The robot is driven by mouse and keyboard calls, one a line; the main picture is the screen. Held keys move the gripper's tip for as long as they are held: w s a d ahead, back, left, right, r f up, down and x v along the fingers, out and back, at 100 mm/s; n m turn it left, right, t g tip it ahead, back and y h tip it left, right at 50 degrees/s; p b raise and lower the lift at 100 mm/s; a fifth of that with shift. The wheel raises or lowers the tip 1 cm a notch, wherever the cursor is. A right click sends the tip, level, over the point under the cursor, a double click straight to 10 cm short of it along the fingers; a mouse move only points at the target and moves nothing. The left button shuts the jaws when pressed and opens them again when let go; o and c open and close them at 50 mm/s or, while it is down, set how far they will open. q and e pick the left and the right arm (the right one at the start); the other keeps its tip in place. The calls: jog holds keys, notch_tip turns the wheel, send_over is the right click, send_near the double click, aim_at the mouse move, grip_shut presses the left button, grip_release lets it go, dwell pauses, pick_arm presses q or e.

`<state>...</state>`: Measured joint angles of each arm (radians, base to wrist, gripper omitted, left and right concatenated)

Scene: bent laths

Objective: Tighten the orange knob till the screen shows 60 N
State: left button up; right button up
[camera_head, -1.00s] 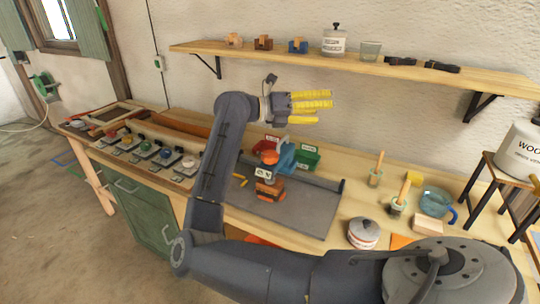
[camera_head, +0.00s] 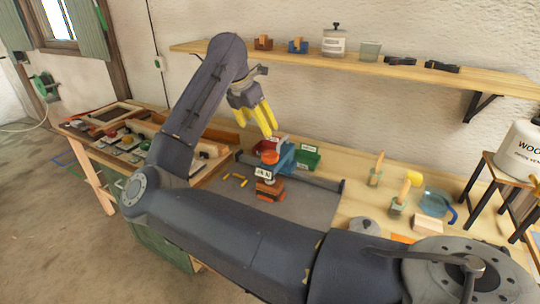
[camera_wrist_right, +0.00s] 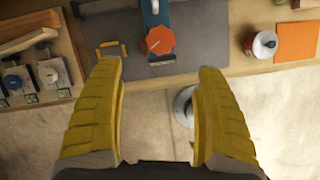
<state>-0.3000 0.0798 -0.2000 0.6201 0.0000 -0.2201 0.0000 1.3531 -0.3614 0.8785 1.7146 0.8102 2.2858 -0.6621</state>
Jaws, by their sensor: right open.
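The orange knob (camera_head: 270,157) sits on top of a blue clamp (camera_head: 284,158) that stands on the grey mat on the bench. A small screen (camera_head: 264,174) shows below the knob; its reading is too small to make out. My right gripper (camera_head: 268,122), with yellow fingers, is open and empty, above and behind the knob in the head view, fingers pointing down. My left gripper is not in view.
Green and red bins (camera_head: 306,156) stand behind the clamp. Yellow pieces (camera_head: 236,180) lie on the mat (camera_head: 310,205). A shelf (camera_head: 350,65) runs along the wall above.

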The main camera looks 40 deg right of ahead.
aim_at(270, 154)
jog(key=x, duration=1.4)
jog(key=shift+d+f, duration=0.2)
jog(key=shift+f, duration=0.1)
jog(key=c, duration=1.2)
